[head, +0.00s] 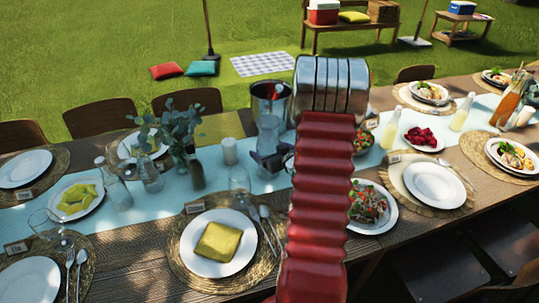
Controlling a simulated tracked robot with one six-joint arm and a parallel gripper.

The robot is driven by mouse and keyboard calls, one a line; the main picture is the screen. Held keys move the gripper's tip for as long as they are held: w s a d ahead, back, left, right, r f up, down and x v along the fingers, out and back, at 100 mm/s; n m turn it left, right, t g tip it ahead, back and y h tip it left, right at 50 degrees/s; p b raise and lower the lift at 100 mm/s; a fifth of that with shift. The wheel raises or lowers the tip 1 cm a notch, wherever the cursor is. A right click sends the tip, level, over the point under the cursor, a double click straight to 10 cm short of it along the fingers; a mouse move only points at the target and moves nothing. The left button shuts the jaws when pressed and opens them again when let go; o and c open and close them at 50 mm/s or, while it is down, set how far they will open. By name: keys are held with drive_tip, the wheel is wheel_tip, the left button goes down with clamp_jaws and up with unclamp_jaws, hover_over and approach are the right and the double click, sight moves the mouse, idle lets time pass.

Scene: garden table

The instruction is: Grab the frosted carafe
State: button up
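A pale, translucent carafe (268,133) stands on the light blue runner near the middle of the table, left of my red arm; it looks like the frosted carafe. Its lower part is partly hidden by dark parts of my gripper (271,161). My gripper shows small and dark in front of the carafe's base, partly covered by my arm. I cannot tell whether its fingers touch the carafe or whether they are open or shut.
A metal bucket (270,98) stands just behind the carafe. A vase with leafy stems (178,140), a white candle (229,151) and a drinking glass (240,182) stand to the left. A plate with a yellow napkin (218,243) lies in front.

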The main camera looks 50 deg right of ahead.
drive_tip(key=c, duration=1.6)
drive_tip(key=shift+r, duration=0.1)
drive_tip(key=shift+c, duration=0.3)
